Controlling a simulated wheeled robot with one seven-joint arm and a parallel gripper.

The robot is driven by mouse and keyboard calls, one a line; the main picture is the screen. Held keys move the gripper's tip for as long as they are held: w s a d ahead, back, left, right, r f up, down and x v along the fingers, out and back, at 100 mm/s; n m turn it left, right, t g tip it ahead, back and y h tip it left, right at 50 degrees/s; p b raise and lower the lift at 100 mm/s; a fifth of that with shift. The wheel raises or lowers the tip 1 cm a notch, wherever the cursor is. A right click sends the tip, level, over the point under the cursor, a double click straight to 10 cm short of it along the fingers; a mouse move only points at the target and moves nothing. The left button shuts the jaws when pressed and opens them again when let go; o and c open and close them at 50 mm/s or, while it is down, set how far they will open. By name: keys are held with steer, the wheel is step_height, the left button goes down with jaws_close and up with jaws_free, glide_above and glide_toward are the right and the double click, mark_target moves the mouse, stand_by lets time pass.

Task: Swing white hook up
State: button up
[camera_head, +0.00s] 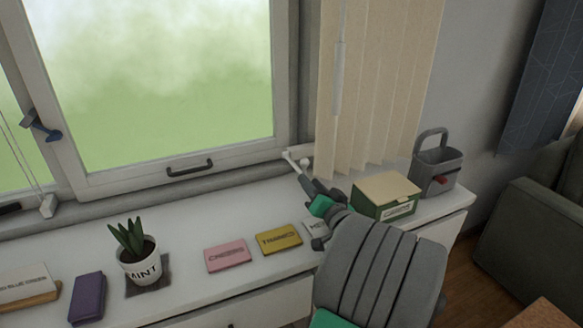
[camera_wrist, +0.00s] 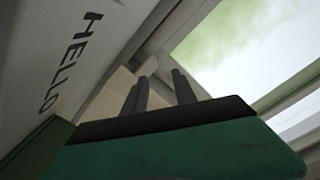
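A small white hook (camera_head: 291,159) with a rounded end sits at the lower right corner of the window frame, just above the sill. My gripper (camera_head: 304,180) reaches up from the lower right, and its dark fingertips are just below the hook's rounded end. I cannot tell whether they touch it. In the wrist view my gripper's dark fingers (camera_wrist: 160,88) stand apart with a gap between them, pointing toward the window frame. Nothing is clearly held between them. The hook cannot be made out for sure in the wrist view.
A green box with a tan lid (camera_head: 386,187) and a grey caddy (camera_head: 437,165) stand right of my gripper. Pleated blinds (camera_head: 375,90) hang above. Yellow (camera_head: 279,239) and pink (camera_head: 227,255) cards and a potted plant (camera_head: 138,262) lie left. A HELLO-marked surface (camera_wrist: 75,60) is close.

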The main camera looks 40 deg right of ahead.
mark_target(295, 164)
steer(key=x, duration=0.3)
steer(key=p+x, duration=0.1)
steer(key=x, duration=0.6)
steer(key=shift+w+a, duration=0.2)
steer(key=shift+a, duration=0.1)
steer(key=c, duration=0.7)
steer(key=shift+s, duration=0.1)
jaws_close()
steer(key=shift+f, duration=0.15)
